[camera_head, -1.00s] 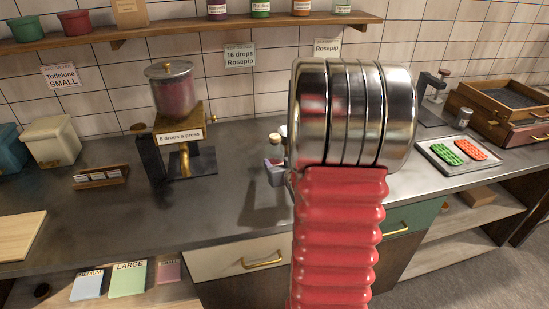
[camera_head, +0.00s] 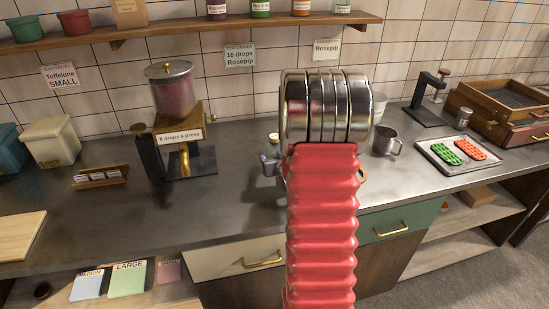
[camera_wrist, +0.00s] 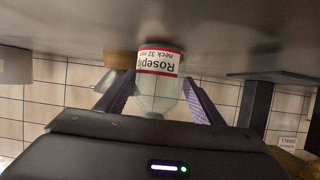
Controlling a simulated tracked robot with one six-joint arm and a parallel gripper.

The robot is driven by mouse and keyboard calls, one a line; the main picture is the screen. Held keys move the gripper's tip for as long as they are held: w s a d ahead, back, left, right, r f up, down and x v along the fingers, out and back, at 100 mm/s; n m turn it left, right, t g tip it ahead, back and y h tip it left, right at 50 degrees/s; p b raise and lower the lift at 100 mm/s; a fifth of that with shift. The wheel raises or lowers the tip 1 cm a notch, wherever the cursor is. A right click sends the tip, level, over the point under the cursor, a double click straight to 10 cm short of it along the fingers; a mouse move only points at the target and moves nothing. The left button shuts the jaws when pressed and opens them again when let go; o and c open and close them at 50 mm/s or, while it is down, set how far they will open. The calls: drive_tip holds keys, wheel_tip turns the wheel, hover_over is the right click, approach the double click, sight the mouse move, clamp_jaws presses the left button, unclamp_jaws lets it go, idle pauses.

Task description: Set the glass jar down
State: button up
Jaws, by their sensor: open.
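The glass jar (camera_wrist: 158,98) shows in the wrist view, which is upside down. It is pale, with a red-edged white label reading "Rosepip neck 32 mm". It is upright, its base appears to be on the grey counter (camera_wrist: 215,22), and my gripper's (camera_wrist: 158,84) two fingers stand apart on either side of it. In the head view my gripper (camera_head: 268,163) is mostly hidden behind my red arm. A small pale top (camera_head: 274,137) just beyond it may be the jar; the rest is hidden.
A drop dispenser (camera_head: 180,138) labelled "6 drops a press" stands to the left. A metal mug (camera_head: 386,141) is right of my arm, with a tray (camera_head: 432,153) of green and red moulds further right. The counter (camera_head: 225,205) is clear in front.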

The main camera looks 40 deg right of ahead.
sight(272, 152)
drive_tip(key=shift+w, duration=0.1)
drive_tip(key=shift+x, duration=2.55)
drive_tip(key=shift+d, duration=0.1)
drive_tip(key=c, duration=1)
drive_tip(key=shift+r, duration=0.1)
drive_tip(key=shift+r, duration=1.8)
drive_tip(key=s+a, duration=0.3)
drive_tip(key=s, duration=0.2)
drive_tip(key=s+a, duration=0.3)
drive_tip(key=s, duration=0.2)
drive_tip(key=s+a, duration=0.3)
drive_tip(key=s, duration=0.2)
drive_tip(key=shift+s+a+f, duration=0.1)
drive_tip(key=shift+s+f, duration=0.05)
drive_tip(key=shift+s, duration=0.15)
